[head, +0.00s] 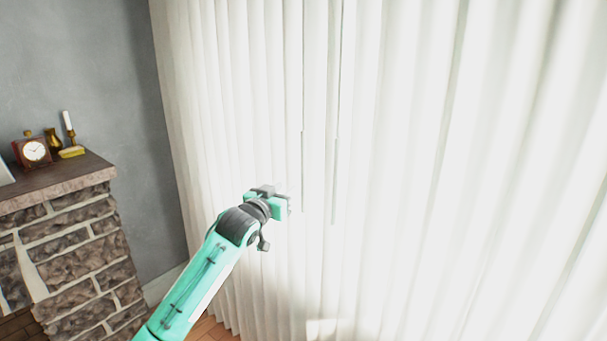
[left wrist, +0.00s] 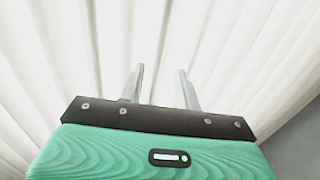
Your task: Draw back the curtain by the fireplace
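A white pleated curtain (head: 400,150) hangs closed across the middle and right of the head view. Its left edge meets the grey wall beside the fireplace. Thin dark vertical lines run between folds near its middle. My left gripper (head: 289,205) is in front of the curtain's left part, its fingertips hidden or too small to see there. In the left wrist view, the two fingers of my left gripper (left wrist: 160,84) stand apart, pointing at the folds of the curtain (left wrist: 70,60). No cloth is clearly pinched between them; whether they touch it I cannot tell. My right gripper is out of view.
The stone fireplace (head: 75,255) stands at the left with a wooden mantel (head: 60,182). A clock (head: 34,151), a candle (head: 67,122) and brass pieces sit on it. A strip of grey wall (head: 110,90) separates fireplace and curtain. Some wooden floor (head: 208,329) shows below.

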